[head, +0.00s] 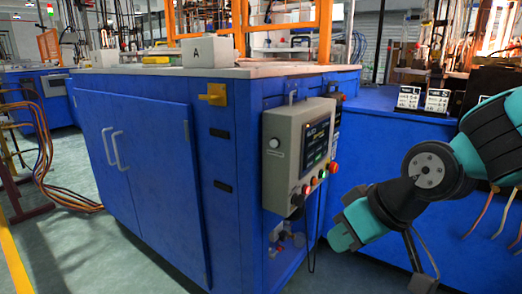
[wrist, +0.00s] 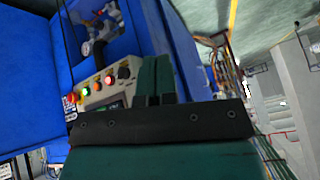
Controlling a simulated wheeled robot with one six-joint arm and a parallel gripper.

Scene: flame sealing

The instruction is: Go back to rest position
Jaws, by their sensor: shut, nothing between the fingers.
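My gripper (wrist: 154,66) shows in the wrist view as two dark teal fingers close together, with nothing between them. In the head view, my teal and dark grey arm reaches in from the right edge and hangs to the right of the control box (head: 297,155). The gripper's fingers cannot be made out clearly there. The arm appears apart from the box, with a gap between them in the picture.
The blue cabinet (head: 140,165) bearing the control box fills the middle of the head view, with a box marked A (head: 207,51) on top. Another blue bench (head: 385,135) stands behind my arm. Orange cables (head: 45,160) hang at the left. Green floor (head: 95,250) is clear before the cabinet.

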